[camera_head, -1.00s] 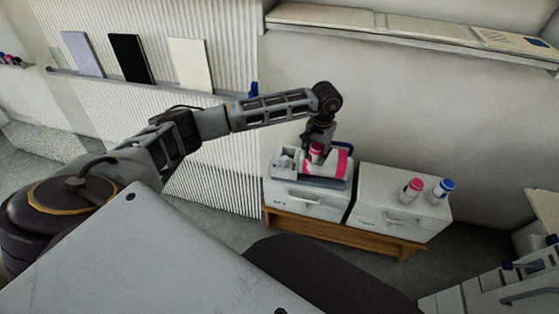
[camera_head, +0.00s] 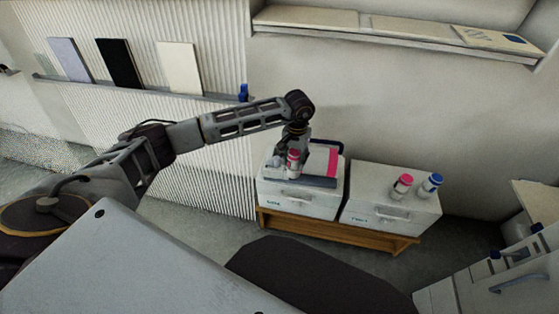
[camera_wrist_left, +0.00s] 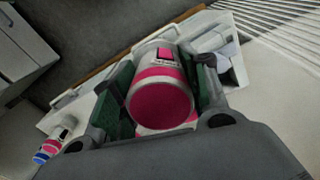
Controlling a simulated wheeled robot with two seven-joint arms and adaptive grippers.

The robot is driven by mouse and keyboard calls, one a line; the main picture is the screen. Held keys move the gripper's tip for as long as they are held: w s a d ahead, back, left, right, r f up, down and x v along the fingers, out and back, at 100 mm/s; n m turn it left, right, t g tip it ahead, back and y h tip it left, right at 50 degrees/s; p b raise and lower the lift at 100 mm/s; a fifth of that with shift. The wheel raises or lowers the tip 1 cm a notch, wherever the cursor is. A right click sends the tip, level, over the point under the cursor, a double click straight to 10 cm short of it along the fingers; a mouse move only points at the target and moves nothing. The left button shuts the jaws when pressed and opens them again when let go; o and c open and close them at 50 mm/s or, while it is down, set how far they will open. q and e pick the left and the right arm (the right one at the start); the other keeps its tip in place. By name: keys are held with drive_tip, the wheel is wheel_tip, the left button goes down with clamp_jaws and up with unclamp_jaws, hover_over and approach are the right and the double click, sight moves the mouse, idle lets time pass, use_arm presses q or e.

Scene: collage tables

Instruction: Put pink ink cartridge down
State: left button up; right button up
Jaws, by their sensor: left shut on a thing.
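The pink ink cartridge (camera_head: 293,160), white with a pink cap, is in my left gripper (camera_head: 292,148), over the left white box-shaped unit (camera_head: 315,203). In the left wrist view the cartridge (camera_wrist_left: 162,95) sits between the two fingers of my left gripper (camera_wrist_left: 165,85), its round pink end facing the camera. The fingers press on its sides. Whether its far end touches the unit is hidden. My right gripper is not in view.
A second white unit (camera_head: 368,216) stands to the right, with a pink-capped bottle (camera_head: 402,186) and a blue-capped bottle (camera_head: 432,184) on top. Both units rest on a wooden stand (camera_head: 335,235). A wall shelf (camera_head: 390,32) runs above.

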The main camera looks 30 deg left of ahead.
use_arm(q)
drive_tip(key=shift+s+a+f, duration=0.4)
drive_tip(key=shift+s+f, duration=0.1)
drive_tip(key=s+a+n+p, duration=0.2)
drive_tip(key=s+a+p, duration=0.1)
drive_tip(key=a, duration=0.4)
drive_tip(key=a+r+m, duration=0.2)
drive_tip(key=r+m, duration=0.2)
drive_tip(key=m, duration=0.9)
drive_tip(key=w+a+r+m, duration=0.1)
drive_tip(key=a+r+m, duration=0.1)
drive_tip(key=m, duration=1)
drive_tip(key=shift+w+a+r+m, duration=0.2)
drive_tip(key=shift+r+m, duration=0.2)
drive_tip(key=shift+r, duration=0.5)
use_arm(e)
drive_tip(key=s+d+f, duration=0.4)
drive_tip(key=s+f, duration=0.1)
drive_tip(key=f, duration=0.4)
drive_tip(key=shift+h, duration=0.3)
